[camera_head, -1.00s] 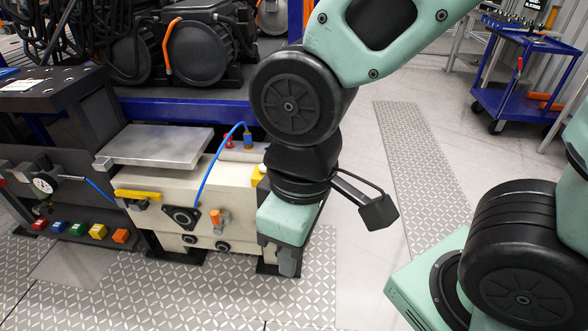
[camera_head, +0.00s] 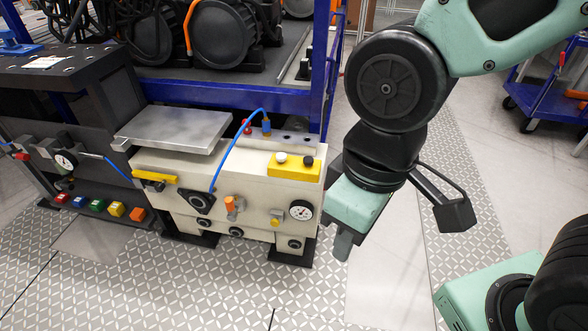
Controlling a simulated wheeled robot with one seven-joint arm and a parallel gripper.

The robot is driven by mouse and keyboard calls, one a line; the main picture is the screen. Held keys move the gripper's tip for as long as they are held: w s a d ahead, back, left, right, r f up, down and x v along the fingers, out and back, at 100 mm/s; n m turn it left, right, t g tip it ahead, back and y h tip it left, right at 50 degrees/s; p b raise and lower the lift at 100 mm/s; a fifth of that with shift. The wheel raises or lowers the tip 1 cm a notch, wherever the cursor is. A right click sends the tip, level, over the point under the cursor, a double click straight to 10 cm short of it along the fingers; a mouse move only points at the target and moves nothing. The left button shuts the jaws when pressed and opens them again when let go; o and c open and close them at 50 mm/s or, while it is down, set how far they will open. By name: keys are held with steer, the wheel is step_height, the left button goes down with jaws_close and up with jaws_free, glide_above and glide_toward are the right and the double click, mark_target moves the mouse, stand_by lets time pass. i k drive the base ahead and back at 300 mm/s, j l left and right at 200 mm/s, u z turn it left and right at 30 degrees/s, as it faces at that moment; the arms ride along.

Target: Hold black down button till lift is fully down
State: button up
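The beige drive unit (camera_head: 165,190) stands left of centre. On its top right is a yellow button panel (camera_head: 293,171) with a white button (camera_head: 281,158) and, to its right, the black button (camera_head: 308,161). A flat grey metal lift plate (camera_head: 178,130) sits at the unit's top left; it appears a little above the beige body. My gripper (camera_head: 343,246) hangs to the right of the unit, pointing down, apart from the panel and touching neither button. Its fingers are small and seen from one side, so their opening is unclear.
A blue hose (camera_head: 228,152) arches over the unit. A gauge (camera_head: 301,210) and knobs are on its front. A blue rack (camera_head: 318,85) with motors stands behind. A dark bench (camera_head: 60,95) is at left. Open floor (camera_head: 390,260) lies right of the unit.

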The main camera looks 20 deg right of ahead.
mark_target(307, 160)
steer(key=k+l, duration=0.15)
steer(key=i+j+u, duration=0.15)
steer(key=i, duration=0.35)
steer(key=i+u, duration=0.1)
steer(key=i, duration=0.4)
